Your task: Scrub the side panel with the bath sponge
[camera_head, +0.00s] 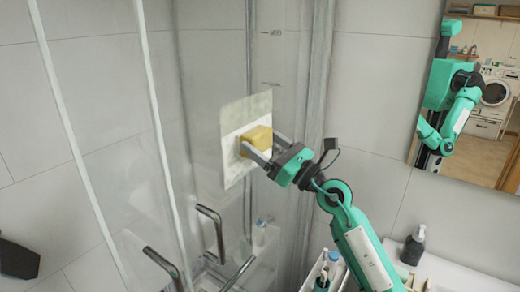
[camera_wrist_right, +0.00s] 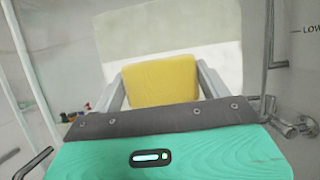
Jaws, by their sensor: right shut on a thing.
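The yellow bath sponge (camera_head: 257,138) is between the fingers of my right gripper (camera_head: 256,147), which is shut on it. In the right wrist view the sponge (camera_wrist_right: 161,82) sits between the two grey fingers of the right gripper (camera_wrist_right: 164,88). A pale, squarish panel patch (camera_head: 236,112) on the shower glass lies right behind the sponge; its upper part is darker than its lower part. The patch (camera_wrist_right: 180,45) fills the back of the wrist view. The sponge appears at or against the patch; exact contact is hard to tell. My left gripper is not in view.
Dark door handles (camera_head: 212,232) stick out below the panel. A dark soap bottle (camera_head: 414,245) stands at the lower right, beside a white caddy (camera_head: 315,272) with bottles. A mirror (camera_head: 478,95) at the right reflects my body and a washing machine.

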